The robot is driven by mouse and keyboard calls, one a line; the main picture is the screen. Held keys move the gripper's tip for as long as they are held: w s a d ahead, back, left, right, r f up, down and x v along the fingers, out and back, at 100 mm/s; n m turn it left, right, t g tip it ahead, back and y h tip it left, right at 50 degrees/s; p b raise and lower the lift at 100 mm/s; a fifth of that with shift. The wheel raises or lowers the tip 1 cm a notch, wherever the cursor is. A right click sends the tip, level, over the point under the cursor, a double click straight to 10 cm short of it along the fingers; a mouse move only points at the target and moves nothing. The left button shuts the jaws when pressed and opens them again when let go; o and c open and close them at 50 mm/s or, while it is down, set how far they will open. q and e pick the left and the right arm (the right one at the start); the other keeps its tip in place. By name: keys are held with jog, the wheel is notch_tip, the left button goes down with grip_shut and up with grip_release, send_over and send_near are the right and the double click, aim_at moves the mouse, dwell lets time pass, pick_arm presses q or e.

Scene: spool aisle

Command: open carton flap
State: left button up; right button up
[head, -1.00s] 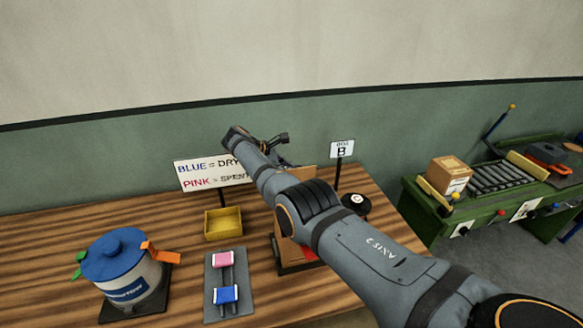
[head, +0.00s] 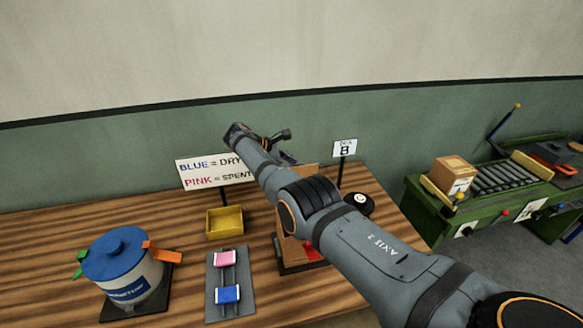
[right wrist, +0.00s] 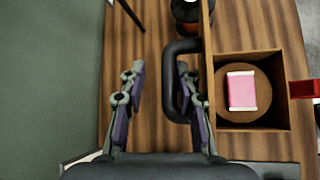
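The brown carton (head: 290,247) stands on the wooden table, largely hidden behind my right arm in the head view. The right wrist view looks down into its open compartment (right wrist: 250,123), where a pink-and-white piece (right wrist: 242,91) lies on a round brown thing. A thin upright brown panel (right wrist: 207,60) runs along the compartment's left side and carries a dark C-shaped handle (right wrist: 168,84). My right gripper (right wrist: 160,75) is open, with the handle's bar between its fingers, nearer the right one. I cannot tell whether they touch. My left gripper is not in view.
A yellow tray (head: 225,223), a grey plate (head: 240,289) with pink and blue pieces, and a blue-lidded pot (head: 130,278) stand left of the carton. A sign (head: 203,176) and a box B sign (head: 345,148) stand behind. A green roller bench (head: 430,208) is at right.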

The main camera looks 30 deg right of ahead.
jog(key=shift+s+f, duration=0.15)
jog(key=shift+f, duration=0.25)
jog(key=shift+a, duration=0.1)
